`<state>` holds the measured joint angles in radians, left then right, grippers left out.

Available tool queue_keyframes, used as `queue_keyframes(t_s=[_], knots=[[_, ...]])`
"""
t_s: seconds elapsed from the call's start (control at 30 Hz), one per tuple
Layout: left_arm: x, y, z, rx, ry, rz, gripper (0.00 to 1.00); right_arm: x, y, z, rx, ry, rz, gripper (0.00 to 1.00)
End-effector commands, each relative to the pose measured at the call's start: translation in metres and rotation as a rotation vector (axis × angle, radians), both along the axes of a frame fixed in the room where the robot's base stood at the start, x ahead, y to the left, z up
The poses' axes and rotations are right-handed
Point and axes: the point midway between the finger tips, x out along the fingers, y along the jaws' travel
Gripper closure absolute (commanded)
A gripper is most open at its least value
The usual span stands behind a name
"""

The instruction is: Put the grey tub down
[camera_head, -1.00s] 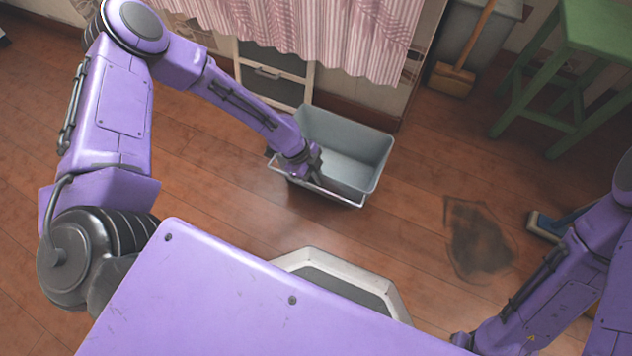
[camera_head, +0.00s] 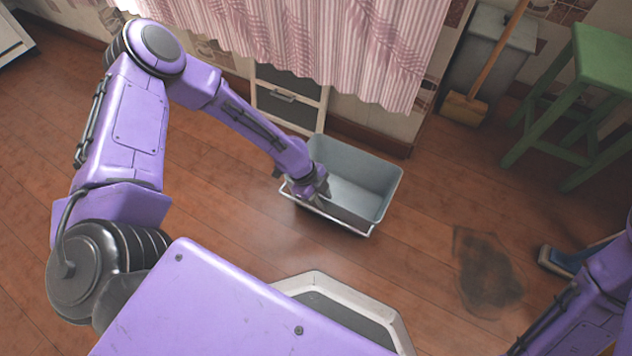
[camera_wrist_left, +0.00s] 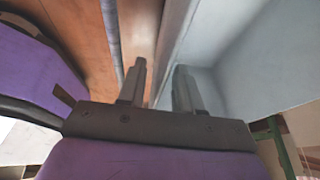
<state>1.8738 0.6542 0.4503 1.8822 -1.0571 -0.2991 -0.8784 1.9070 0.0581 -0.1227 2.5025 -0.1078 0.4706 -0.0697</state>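The grey tub (camera_head: 378,178) is an open rectangular bin with a pale rim and a thin bar along its front side. It appears upright, in front of the drawers, over the wooden floor. My left gripper (camera_head: 322,190) is at its near left side. In the left wrist view the fingers (camera_wrist_left: 160,88) stand on either side of the tub's wall (camera_wrist_left: 172,45), shut on it. A dark shadow lies below the front of the tub; I cannot tell whether its base touches the floor. My right gripper is out of view.
A drawer unit (camera_head: 287,98) and pink curtain (camera_head: 340,45) stand behind the tub. A green stool (camera_head: 603,65), a broom (camera_head: 465,107) and a grey bin (camera_head: 490,55) are at upper right. Bare floor with a dark stain (camera_head: 487,272) lies to the right.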

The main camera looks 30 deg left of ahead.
Motion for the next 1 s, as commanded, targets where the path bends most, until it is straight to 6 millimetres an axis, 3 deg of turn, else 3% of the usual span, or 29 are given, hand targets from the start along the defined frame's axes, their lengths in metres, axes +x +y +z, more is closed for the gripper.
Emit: queue_keyframes(t_s=[0.03,0.3,0.5,0.77,0.87,0.97,1.0], knots=[[0.0,0.005,0.021,-0.001,-0.002,0.004,0.66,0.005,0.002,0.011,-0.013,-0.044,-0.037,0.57],[-0.004,0.027,0.073,-0.002,-0.001,0.003,0.66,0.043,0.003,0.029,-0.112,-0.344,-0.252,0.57],[-0.006,0.035,0.088,-0.002,0.0,0.001,0.66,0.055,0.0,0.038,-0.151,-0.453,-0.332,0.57],[-0.008,0.034,0.086,-0.006,0.008,0.009,0.66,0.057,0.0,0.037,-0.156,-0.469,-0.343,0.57],[-0.032,0.011,0.076,-0.062,0.097,0.151,0.66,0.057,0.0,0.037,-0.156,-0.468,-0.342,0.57],[-0.085,-0.022,0.053,-0.125,0.305,0.552,0.66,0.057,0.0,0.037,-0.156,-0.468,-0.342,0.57],[-0.109,-0.026,0.042,-0.123,0.385,0.772,0.66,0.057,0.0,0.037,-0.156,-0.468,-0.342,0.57]])
